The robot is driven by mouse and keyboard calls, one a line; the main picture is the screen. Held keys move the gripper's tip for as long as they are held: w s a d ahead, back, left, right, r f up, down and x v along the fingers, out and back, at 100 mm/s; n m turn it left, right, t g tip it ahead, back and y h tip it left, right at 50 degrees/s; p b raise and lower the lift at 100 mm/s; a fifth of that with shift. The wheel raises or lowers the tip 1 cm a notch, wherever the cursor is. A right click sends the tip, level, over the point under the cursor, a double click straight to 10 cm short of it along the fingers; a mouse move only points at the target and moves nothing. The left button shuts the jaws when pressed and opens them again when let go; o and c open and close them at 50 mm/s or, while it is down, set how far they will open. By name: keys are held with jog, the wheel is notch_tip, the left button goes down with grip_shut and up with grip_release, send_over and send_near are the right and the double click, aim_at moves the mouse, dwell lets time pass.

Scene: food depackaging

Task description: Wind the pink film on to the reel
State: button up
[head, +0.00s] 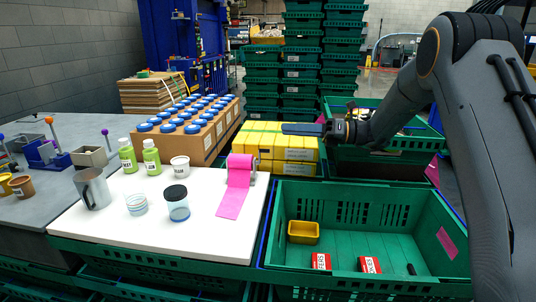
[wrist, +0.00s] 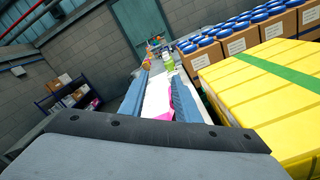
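The pink film (head: 235,203) runs down from a pink roll (head: 240,161) and lies flat on the white tabletop near its right edge. A small grey reel stand (head: 253,179) shows beside the roll, partly hidden by it. My gripper (head: 285,128) is above and to the right of the roll, over the yellow boxes, pointing left. In the wrist view its two blue fingers (wrist: 157,82) are apart with nothing gripped between them. A patch of pink film (wrist: 169,108) shows between the fingers, farther off and below.
Yellow boxes (head: 287,146) stand behind the roll, with cartons of blue-lidded jars (head: 186,122) to their left. A metal jug (head: 94,190), green bottles (head: 151,157) and a dark-lidded jar (head: 177,204) stand on the white table (head: 130,236). A green crate (head: 283,232) is at right.

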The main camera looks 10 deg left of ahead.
jog(key=p, duration=0.2)
send_near(268, 151)
jog(key=a, duration=0.3)
jog(key=shift+w+a+f+p, duration=0.1)
jog(key=shift+a+p, duration=0.25)
jog(key=shift+a, duration=0.85)
jog(key=shift+w+a+r+p, duration=0.15)
jog(key=shift+a+p, duration=0.2)
jog(key=shift+a, duration=0.85)
jog(key=shift+w+a+f+p, duration=0.15)
jog(key=shift+a+p, duration=0.2)
jog(key=shift+a, duration=0.85)
jog(key=shift+c, duration=0.5)
jog(key=shift+s, duration=0.1)
grip_shut()
